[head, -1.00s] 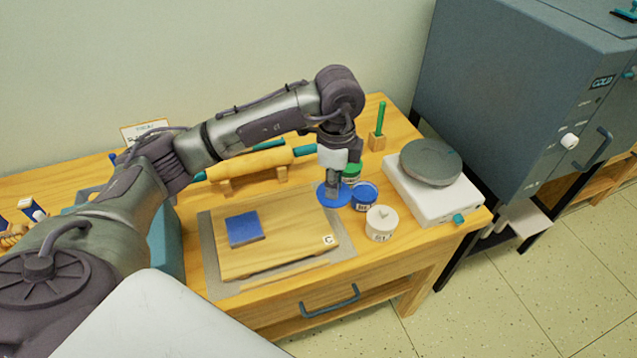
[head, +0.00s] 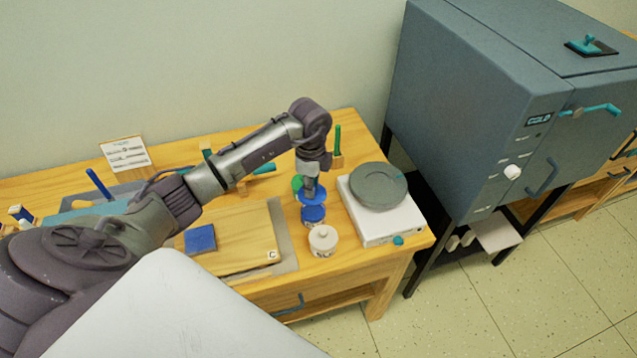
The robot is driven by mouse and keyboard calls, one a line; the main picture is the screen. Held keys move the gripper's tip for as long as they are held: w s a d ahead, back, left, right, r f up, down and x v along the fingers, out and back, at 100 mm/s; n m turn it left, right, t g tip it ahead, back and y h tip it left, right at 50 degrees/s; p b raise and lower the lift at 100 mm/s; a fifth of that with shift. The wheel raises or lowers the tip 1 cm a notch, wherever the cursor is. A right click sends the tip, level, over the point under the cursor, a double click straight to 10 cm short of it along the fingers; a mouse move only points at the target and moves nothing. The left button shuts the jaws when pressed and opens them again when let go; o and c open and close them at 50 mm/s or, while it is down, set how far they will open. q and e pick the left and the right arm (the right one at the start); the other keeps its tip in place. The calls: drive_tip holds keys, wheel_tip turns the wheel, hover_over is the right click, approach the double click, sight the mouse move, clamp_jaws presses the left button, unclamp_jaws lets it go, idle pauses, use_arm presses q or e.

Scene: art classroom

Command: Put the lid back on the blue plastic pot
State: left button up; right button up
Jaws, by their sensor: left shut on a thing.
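My left gripper (head: 310,187) points down and is shut on the blue lid (head: 317,199), a flat round disc held level. The blue pot (head: 314,215), a small round jar with a blue top surface and a pale label, stands on the wooden table just in front of the lid. In the picture the lid sits directly above the pot's far edge; I cannot tell whether they touch. The gripper's fingertips are small and partly hidden by the wrist. My right gripper does not show.
A white lidded pot (head: 323,242) stands just in front of the blue pot. A green-topped pot (head: 296,183) is close behind the gripper, partly hidden. A white scale (head: 389,226) with a grey round plate stands to the right. A wooden board (head: 245,238) lies left.

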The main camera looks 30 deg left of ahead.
use_arm(q)
drive_tip(key=shift+f+b, duration=0.3)
drive_tip(key=shift+f, duration=0.25)
drive_tip(key=shift+f+b, duration=0.3)
drive_tip(key=shift+f, duration=0.05)
wheel_tip(320, 180, down, 2)
drive_tip(key=shift+d+f+b, duration=0.1)
drive_tip(key=shift+f+b, duration=0.1)
drive_tip(key=shift+b, duration=0.8)
drive_tip(key=shift+f+b, duration=0.45)
drive_tip(key=shift+f, duration=0.35)
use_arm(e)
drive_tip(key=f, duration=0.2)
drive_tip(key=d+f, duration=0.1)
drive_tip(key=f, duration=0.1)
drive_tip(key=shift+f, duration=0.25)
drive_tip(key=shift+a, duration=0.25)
use_arm(q)
drive_tip(key=shift+r, duration=0.1)
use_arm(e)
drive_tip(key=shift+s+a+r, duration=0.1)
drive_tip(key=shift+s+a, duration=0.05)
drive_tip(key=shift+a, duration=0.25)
